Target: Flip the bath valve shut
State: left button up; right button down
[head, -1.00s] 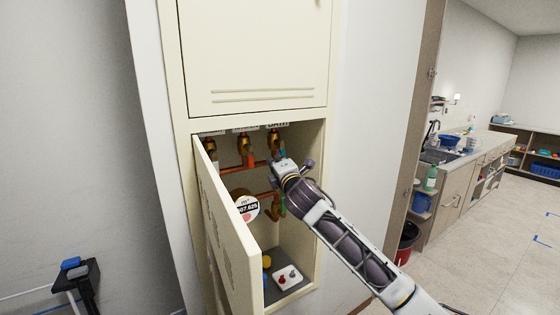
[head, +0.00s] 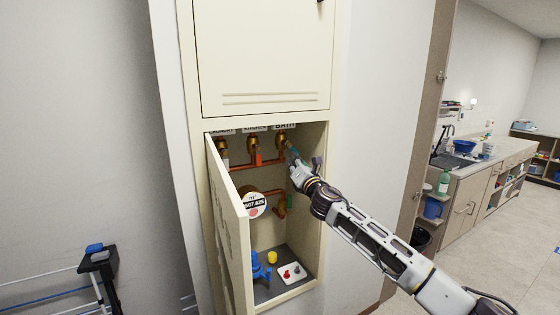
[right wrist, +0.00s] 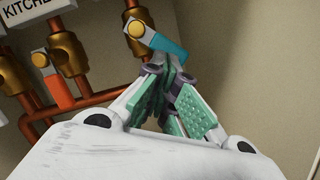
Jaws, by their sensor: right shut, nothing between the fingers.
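The bath valve (head: 282,142) is the rightmost brass valve under the BATH label (head: 285,126) inside the open cabinet. Its teal lever (right wrist: 167,44) slants down to the right from the valve stem in the right wrist view. My right gripper (head: 294,166) is inside the cabinet, its fingers shut with nothing between them. In the right wrist view the fingertips (right wrist: 167,72) are just below the lever, very close to its outer end; I cannot tell whether they touch. My left gripper is out of view.
The kitchen valve (right wrist: 62,55) with its orange lever (right wrist: 60,92) is left of the bath valve. The open cabinet door (head: 230,225) stands on the left, and a round meter (head: 254,204) is below the pipes. The cabinet's right wall (head: 312,205) is close to my gripper.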

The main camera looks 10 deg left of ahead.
jog(key=shift+w+d+r+n+y, duration=0.1)
jog(key=shift+w+d+n+y, duration=0.15)
jog(key=shift+n, duration=0.5)
jog(key=shift+w+d+n+y, duration=0.15)
jog(key=shift+d+n, duration=0.1)
jog(key=shift+n, duration=0.5)
dwell(0.5)
